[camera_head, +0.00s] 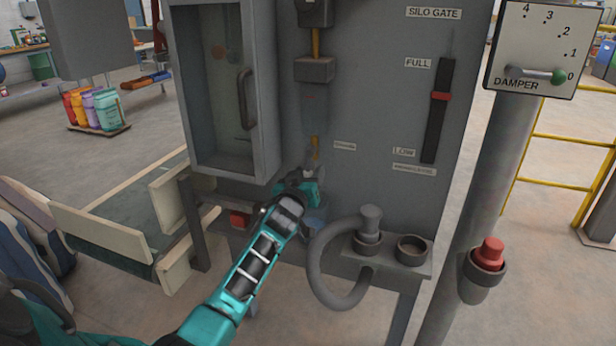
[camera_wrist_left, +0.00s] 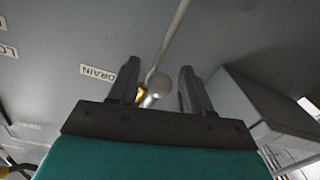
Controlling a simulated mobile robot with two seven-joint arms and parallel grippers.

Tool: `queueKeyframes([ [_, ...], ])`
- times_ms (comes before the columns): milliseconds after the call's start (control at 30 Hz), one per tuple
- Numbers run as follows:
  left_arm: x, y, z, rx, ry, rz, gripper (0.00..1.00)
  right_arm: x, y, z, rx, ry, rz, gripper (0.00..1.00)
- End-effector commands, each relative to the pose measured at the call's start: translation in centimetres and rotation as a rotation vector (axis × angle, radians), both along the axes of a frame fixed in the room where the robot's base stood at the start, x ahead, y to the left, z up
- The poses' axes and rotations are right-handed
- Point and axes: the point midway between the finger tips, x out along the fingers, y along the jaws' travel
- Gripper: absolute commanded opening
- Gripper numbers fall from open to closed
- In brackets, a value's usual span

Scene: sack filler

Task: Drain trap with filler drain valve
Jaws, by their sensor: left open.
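The filter trap (camera_head: 314,112) hangs on the grey panel, with a brass-coloured drain fitting (camera_head: 315,150) below it and a small label (camera_head: 344,146) to its right. My left gripper (camera_head: 310,172) is just below the fitting, in front of the panel. In the left wrist view its two dark fingers (camera_wrist_left: 160,88) stand apart. Between them, farther back, show a round grey knob (camera_wrist_left: 159,84) and a bit of brass (camera_wrist_left: 141,94), near the DRAIN label (camera_wrist_left: 98,72). I cannot tell whether the fingers touch the valve. My right gripper is out of view.
A cabinet with a handle (camera_head: 246,98) stands left of the trap. A hose (camera_head: 318,262) loops to a shelf (camera_head: 385,258) at lower right. The silo gate slider (camera_head: 440,97), damper plate (camera_head: 530,50) and red button (camera_head: 489,252) are farther right.

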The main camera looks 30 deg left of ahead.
Motion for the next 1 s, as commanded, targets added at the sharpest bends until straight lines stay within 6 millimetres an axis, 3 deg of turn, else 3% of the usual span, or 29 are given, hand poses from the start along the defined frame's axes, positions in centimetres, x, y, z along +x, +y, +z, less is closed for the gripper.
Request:
queueKeyframes([
  [67,-0.02,0.01,0.01,0.0,0.0,0.0,0.49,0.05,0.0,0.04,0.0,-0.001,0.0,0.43],
  [600,-0.05,-0.01,-0.02,0.0,0.0,0.0,0.0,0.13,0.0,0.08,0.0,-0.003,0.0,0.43],
  [1000,0.01,-0.02,-0.07,0.003,0.001,0.0,0.0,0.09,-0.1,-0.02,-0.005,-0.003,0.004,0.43],
])
